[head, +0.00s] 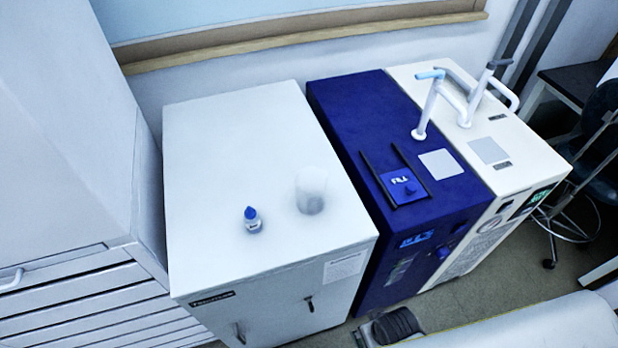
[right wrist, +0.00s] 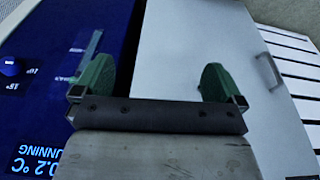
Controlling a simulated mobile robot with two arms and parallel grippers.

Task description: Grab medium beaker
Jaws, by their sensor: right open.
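A clear, pale beaker (head: 311,191) stands upright on the white cabinet top (head: 215,135), right of its middle and near the blue unit. It is the only beaker I see, and its edges blend into the white surface. My right gripper (right wrist: 157,72) shows in the right wrist view, with two green fingers spread apart and nothing between them. It faces the blue unit and the white cabinet front, and the beaker is not in that view. My left gripper is in neither view.
A small blue-capped bottle (head: 252,219) stands left of the beaker. The blue unit (head: 345,103) adjoins the cabinet on the right, with dark rails on top. A white unit with raised pipes (head: 440,100) stands beyond. The rest of the cabinet top is clear.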

